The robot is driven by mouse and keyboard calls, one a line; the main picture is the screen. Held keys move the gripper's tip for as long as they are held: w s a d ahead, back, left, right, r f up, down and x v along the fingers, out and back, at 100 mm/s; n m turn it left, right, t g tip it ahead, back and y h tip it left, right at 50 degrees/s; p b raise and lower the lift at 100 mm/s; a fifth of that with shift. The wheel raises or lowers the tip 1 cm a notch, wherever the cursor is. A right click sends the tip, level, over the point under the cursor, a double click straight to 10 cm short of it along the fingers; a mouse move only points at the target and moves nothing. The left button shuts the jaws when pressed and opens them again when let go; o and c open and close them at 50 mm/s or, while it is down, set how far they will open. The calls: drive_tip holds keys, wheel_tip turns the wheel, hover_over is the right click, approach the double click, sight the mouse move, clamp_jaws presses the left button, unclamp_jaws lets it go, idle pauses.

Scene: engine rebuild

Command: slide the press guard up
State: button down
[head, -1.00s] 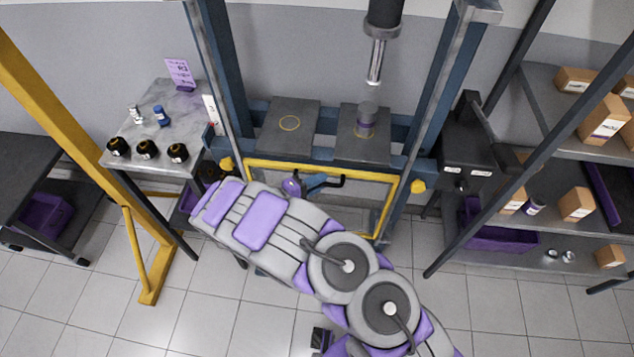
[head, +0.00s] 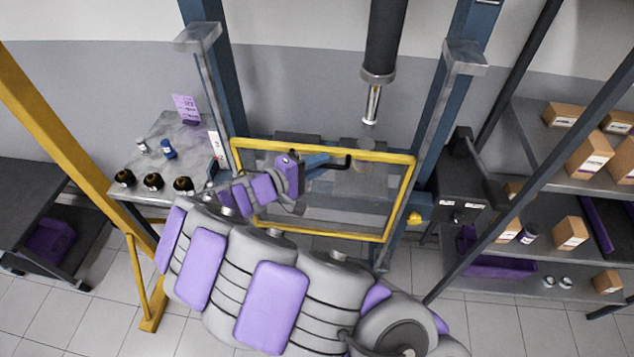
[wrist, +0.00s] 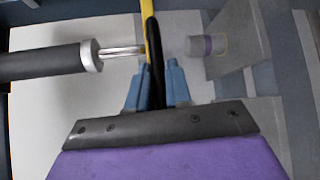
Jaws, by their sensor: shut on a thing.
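The press guard (head: 330,226) is a clear panel in a yellow frame, standing in front of the blue press between its two uprights. It has a black handle near its top edge (head: 345,161). My gripper (head: 333,160) is shut on this handle, reaching from the left. In the wrist view the blue fingers (wrist: 153,78) close around the black handle (wrist: 155,60), with a bit of the yellow frame (wrist: 146,12) beyond. The press ram (head: 371,104) hangs above the guard's top right; it shows at left in the wrist view (wrist: 120,53).
A grey side table (head: 180,130) with small parts and a purple card stands at left. A yellow post (head: 70,130) is in the left foreground. Shelves with cardboard boxes (head: 588,155) stand at right. A dark unit (head: 460,180) sits beside the right upright.

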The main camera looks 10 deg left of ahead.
wheel_tip(320, 180, up, 24)
drive_tip(key=p, duration=0.7)
drive_tip(key=shift+r, duration=0.1)
drive_tip(key=c, duration=1.2)
unclamp_jaws()
drive_tip(key=shift+a, duration=0.15)
drive_tip(key=shift+o, duration=0.2)
drive_tip(key=v, duration=1.7)
drive_tip(key=shift+a, duration=0.2)
drive_tip(key=shift+s, duration=0.15)
